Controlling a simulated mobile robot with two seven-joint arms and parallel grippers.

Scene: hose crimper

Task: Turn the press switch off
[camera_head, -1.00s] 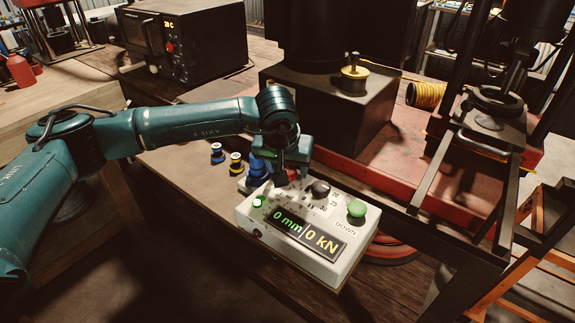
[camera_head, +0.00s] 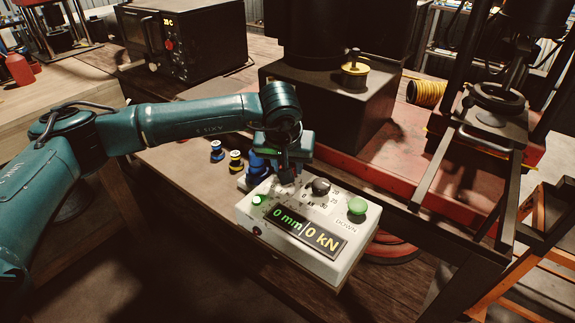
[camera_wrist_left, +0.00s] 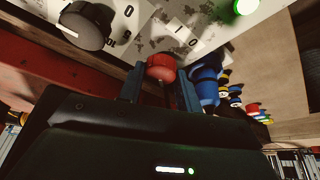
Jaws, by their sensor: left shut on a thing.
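The white press control box (camera_head: 262,234) sits on the bench in the head view. Its display (camera_head: 306,229) reads 0 mm and 0 kN, and a small green lamp (camera_head: 259,199) is lit. My left gripper (camera_head: 287,181) is over the box's back-left part, fingers pointing down. In the left wrist view, my left gripper (camera_wrist_left: 161,75) is shut on a red switch knob (camera_wrist_left: 160,66), one finger on each side. The marks I and O (camera_wrist_left: 186,36) are beside the knob. The gripper hides the red knob in the head view. My right gripper is not in view.
A black dial (camera_head: 321,187) and a green DOWN button (camera_head: 357,206) stand on the box near the gripper. Blue and yellow spools (camera_head: 235,161) stand behind it. The press with its red base (camera_head: 350,170) is close behind.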

